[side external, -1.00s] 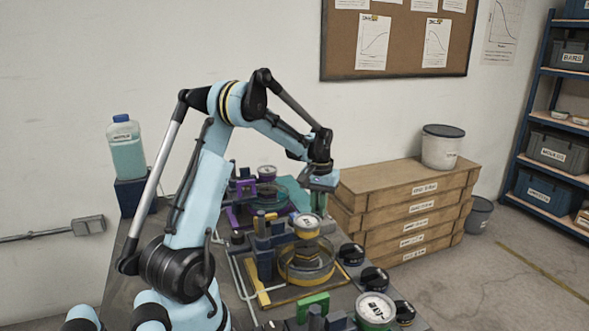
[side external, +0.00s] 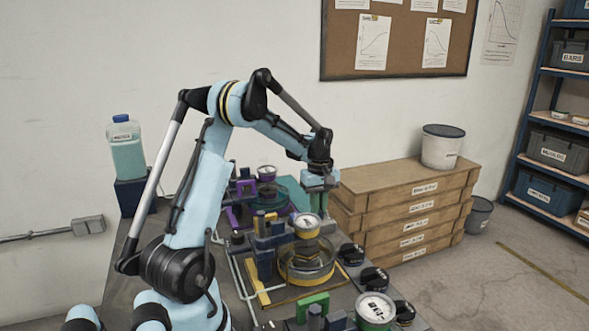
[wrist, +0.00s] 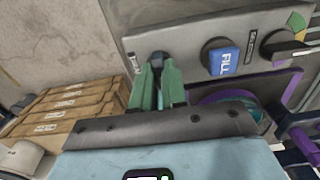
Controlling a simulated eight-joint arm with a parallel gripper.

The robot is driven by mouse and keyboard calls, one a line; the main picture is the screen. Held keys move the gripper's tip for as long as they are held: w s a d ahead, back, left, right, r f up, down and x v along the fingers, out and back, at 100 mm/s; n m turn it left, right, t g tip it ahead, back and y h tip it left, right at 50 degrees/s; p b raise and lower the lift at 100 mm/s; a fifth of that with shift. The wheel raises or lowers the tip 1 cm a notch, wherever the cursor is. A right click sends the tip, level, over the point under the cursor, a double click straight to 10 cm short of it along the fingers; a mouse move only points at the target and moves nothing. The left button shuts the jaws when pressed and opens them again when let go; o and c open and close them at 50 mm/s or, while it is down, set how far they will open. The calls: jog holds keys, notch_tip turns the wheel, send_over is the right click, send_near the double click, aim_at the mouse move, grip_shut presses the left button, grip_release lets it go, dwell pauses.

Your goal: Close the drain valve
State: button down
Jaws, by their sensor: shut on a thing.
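My gripper (wrist: 158,78) has its two green fingers closed on a small dark knob (wrist: 157,57) on a grey panel (wrist: 188,40) in the wrist view. The fingers hide most of the knob, and the small label beside it is too small to read. I cannot confirm from the marking that it is the drain valve. In the side external view my gripper (side external: 319,203) points down at the far right edge of the bench, and the knob is hidden there.
A purple rig (wrist: 292,95) stands close by. Wooden crates (side external: 405,215) are stacked right of the bench. A yellow-based rig (side external: 308,262) stands nearer.

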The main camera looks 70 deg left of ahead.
dwell(0.4)
jog(key=c, duration=1.2)
grip_release()
jog(key=shift+o, duration=0.2)
jog(key=shift+r, duration=0.1)
notch_tip(320, 180, up, 12)
